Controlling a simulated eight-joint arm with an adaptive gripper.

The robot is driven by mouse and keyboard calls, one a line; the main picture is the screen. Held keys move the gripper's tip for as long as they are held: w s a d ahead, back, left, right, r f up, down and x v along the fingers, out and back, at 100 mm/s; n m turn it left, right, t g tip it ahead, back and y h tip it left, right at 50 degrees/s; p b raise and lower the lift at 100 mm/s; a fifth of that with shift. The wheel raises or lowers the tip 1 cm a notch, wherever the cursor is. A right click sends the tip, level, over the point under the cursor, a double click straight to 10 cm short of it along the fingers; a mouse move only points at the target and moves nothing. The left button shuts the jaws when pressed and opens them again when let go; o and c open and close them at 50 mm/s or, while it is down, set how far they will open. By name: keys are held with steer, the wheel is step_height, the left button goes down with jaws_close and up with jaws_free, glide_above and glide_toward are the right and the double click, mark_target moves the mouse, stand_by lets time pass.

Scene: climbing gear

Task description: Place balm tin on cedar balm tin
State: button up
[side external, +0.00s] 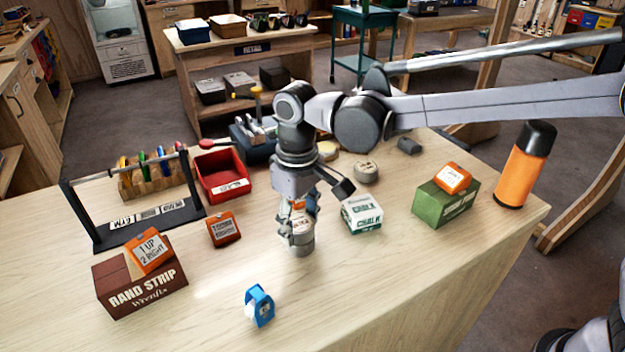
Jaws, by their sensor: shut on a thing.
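My gripper (298,228) points down over the middle of the table, its fingers closed around a small round tin. A grey round tin (300,249) shows at and just below the fingertips. The fingers cover much of this spot, so I cannot tell whether it is one tin or two stacked, or which is the cedar one. Another round grey tin (366,171) lies flat behind and to the right, apart from the gripper. A paler, yellowish round tin (327,151) lies further back, partly hidden by my arm. Labels on these tins are too small to read.
A white-and-green chalk box (362,213) stands close right of my gripper. An orange block (224,229) and red bin (222,175) are left, a blue tape dispenser (259,306) in front. A green box (446,202) and orange bottle (525,165) stand right. The front right table is clear.

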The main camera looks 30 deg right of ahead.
mark_target(299, 222)
steer(key=shift+f, duration=0.15)
steer(key=o, duration=1.2)
step_height(299, 222, up, 12)
steer(key=s+d+m+t, duration=0.1)
steer(key=d, duration=0.7)
steer(key=s+d+f+m+t, duration=0.1)
steer(key=s+d+f+t, duration=0.1)
steer(key=d, duration=0.4)
steer(key=s+d+f+m+t, duration=0.1)
steer(key=s+d+f+t, duration=0.1)
steer(key=s+d+f, duration=0.2)
steer(key=s+d+f+m+t, duration=0.1)
steer(key=s+d+f+t, duration=0.1)
steer(key=s+d, duration=0.4)
steer(key=shift+s+d+f+m, duration=0.2)
steer(key=shift+d+f, duration=0.2)
steer(key=shift+d, duration=0.25)
steer(key=shift+s+d+f+m, duration=0.15)
steer(key=shift+d+f, duration=0.25)
steer(key=shift+d, duration=0.2)
